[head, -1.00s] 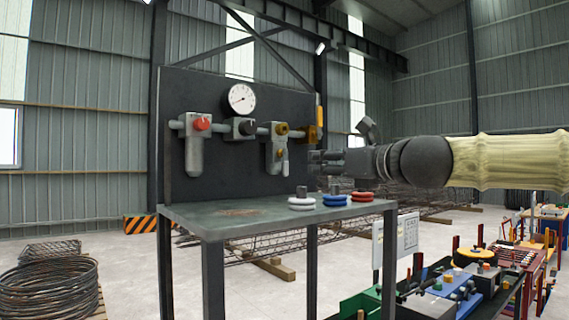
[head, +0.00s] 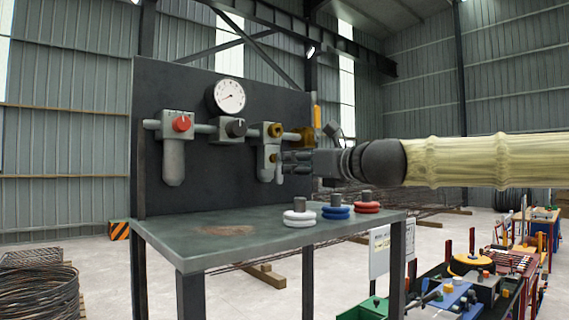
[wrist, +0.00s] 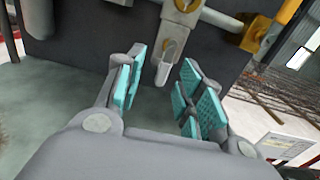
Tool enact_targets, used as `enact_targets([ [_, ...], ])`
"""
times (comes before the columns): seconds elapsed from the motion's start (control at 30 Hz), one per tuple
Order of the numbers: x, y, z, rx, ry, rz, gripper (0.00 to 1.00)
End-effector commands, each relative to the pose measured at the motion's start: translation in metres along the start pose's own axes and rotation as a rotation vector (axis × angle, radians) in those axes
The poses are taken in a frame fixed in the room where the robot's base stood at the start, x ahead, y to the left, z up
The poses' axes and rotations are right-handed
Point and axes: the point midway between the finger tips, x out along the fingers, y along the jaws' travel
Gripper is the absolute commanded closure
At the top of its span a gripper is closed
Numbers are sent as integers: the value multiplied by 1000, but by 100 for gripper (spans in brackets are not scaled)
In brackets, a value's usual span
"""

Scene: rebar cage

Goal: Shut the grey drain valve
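A grey unit (head: 266,152) with brass knobs hangs on the dark upright panel, third along the pipe. A slim pale grey lever-like part (head: 279,173) hangs at its lower right and seems to be the drain valve. In the wrist view the grey hanging part (wrist: 163,70) shows beyond and between my fingertips. My gripper (head: 288,162) reaches in from the right, level with the unit's lower part. Its teal-padded fingers (wrist: 160,85) are spread apart and nothing is clamped between them. In the head view the fingers partly overlap the unit's right side, and contact cannot be told.
A yellow-handled brass valve (head: 315,125) is close above my gripper. White (head: 299,218), blue (head: 336,212) and red (head: 367,206) ringed weights stand on the bench (head: 190,247).

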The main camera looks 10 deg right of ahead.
Motion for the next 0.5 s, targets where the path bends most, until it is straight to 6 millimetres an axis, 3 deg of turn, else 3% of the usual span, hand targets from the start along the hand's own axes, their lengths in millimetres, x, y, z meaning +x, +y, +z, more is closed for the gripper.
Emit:
enact_targets([
  [0.1,16,-3,-4,4,6,-2,62],
  [0.5,48,-4,-4,3,5,-4,62],
])
